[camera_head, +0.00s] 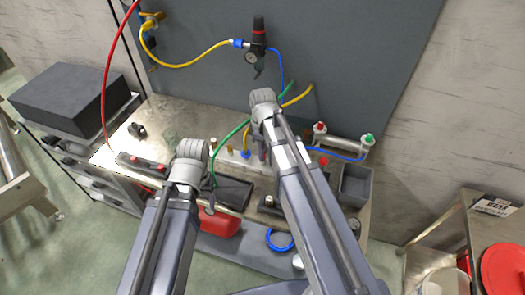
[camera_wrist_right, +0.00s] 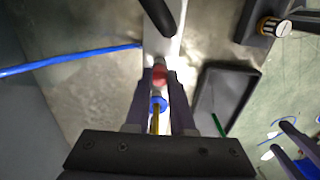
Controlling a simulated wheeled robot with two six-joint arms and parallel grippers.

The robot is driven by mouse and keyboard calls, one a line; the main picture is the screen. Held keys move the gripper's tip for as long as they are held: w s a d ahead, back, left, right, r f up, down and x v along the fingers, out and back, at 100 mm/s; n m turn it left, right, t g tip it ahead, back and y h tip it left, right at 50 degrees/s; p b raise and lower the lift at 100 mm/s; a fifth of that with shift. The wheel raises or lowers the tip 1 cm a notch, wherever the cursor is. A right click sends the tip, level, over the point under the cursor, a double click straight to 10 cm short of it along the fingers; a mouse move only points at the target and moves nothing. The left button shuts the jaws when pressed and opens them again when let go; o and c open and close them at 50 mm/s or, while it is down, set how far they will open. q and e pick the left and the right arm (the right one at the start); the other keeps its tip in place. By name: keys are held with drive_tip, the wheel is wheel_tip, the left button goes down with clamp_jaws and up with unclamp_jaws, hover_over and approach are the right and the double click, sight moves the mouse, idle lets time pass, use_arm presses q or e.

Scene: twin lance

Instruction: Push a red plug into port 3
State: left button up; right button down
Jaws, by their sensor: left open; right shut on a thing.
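In the right wrist view, my right gripper (camera_wrist_right: 161,78) is shut on a red plug (camera_wrist_right: 160,74), held between its fingertips over a pale metal block (camera_wrist_right: 158,45). The plug's lower end and the port beneath cannot be made out. A blue-collared fitting (camera_wrist_right: 158,103) with a yellow hose shows between the fingers. In the head view the block (camera_head: 226,162) stands mid-bench, and my right arm hides most of the gripper. My left gripper (camera_wrist_right: 276,136) is open and empty at the right of the wrist view, apart from the block. Port numbers are not readable.
A black tray (camera_wrist_right: 225,100) lies beside the block. Green and yellow hoses loop near my right wrist. A blue hose (camera_wrist_right: 70,60) crosses to the block's left in the wrist view. A cylinder with red and green caps (camera_head: 343,141) and a grey bin (camera_head: 355,186) stand right.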

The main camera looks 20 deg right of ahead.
drive_tip(key=shift+f, duration=0.2)
drive_tip(key=shift+r, duration=0.2)
drive_tip(key=shift+r+p, duration=0.8)
drive_tip(key=shift+p, duration=0.1)
drive_tip(key=shift+f+b, duration=1)
drive_tip(key=shift+f, duration=0.05)
idle(0.6)
drive_tip(key=c, duration=0.7)
unclamp_jaws()
drive_tip(key=shift+r, duration=0.1)
drive_tip(key=shift+r, duration=0.15)
